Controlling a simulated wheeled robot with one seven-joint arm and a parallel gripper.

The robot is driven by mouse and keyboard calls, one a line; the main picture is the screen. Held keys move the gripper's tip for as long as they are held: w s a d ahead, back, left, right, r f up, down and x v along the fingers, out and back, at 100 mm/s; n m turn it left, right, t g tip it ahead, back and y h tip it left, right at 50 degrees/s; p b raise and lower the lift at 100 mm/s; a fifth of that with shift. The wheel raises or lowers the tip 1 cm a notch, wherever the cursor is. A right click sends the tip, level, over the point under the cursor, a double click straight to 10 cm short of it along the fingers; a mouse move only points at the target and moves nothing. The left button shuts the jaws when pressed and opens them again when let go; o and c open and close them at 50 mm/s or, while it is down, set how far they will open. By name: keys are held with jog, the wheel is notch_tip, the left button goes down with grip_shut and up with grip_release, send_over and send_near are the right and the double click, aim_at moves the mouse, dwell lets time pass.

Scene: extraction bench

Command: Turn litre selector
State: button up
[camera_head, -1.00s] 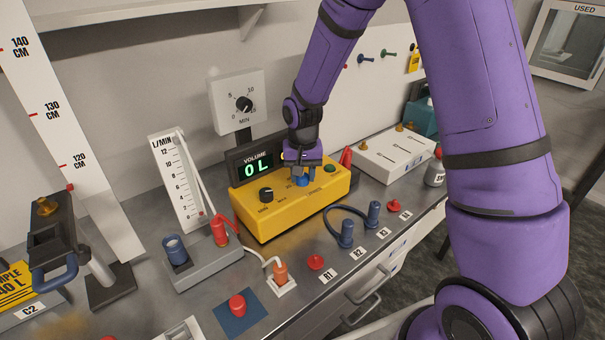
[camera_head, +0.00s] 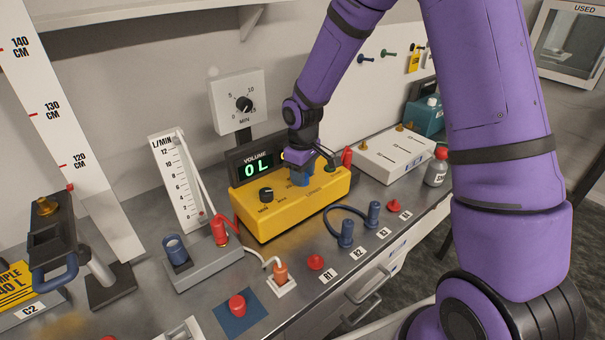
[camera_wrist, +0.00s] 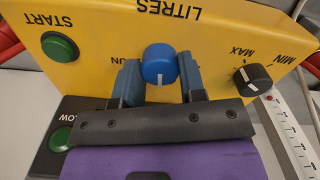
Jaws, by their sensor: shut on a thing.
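The yellow control box (camera_head: 285,215) stands on the steel bench. On its top is the litre selector, a round blue knob (camera_wrist: 159,60) with a white mark, below the upside-down word LITRES in the wrist view. My gripper (camera_wrist: 160,74) is shut on the blue knob, one finger on each side. The knob's white mark points down toward my gripper in the wrist view. In the head view my gripper (camera_head: 302,172) partly covers the knob. The volume display (camera_head: 256,166) behind reads 0 L.
On the box are a black MIN–MAX knob (camera_wrist: 253,79) and a green START button (camera_wrist: 59,46). A flow gauge (camera_head: 180,185) stands left. A looped hose with blue ends (camera_head: 346,233) lies in front. A white box (camera_head: 395,157) stands right.

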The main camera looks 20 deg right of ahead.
jog(key=shift+n, duration=1.6)
jog(key=o, duration=0.9)
jog(key=shift+r, duration=0.1)
notch_tip(320, 180, up, 11)
jog(key=shift+f, duration=0.15)
